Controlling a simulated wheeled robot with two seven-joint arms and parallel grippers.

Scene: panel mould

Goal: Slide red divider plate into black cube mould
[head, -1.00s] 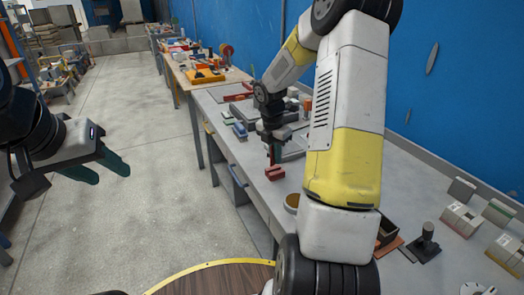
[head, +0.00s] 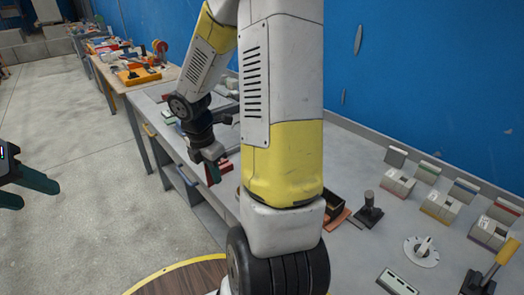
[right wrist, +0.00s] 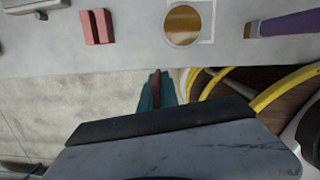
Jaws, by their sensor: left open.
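My right gripper (head: 211,172) hangs at the front edge of the bench, partly hidden by its own arm in the head view. In the right wrist view its teal fingers (right wrist: 157,90) are closed on a thin reddish-brown plate (right wrist: 157,80), seen edge-on, which looks like the red divider plate. A dark open-topped box (head: 334,204), apparently the black cube mould, stands on the bench right of my arm and is partly hidden by it. My left gripper (head: 38,186) is open and empty over the floor at the far left.
A slotted red block (right wrist: 97,27) lies on the bench near a gold disc (right wrist: 183,25) and a purple handle (right wrist: 285,24). A black knobbed tool (head: 368,211), grey blocks (head: 397,187) and a white dial (head: 421,251) stand at right. Clear bench lies between them.

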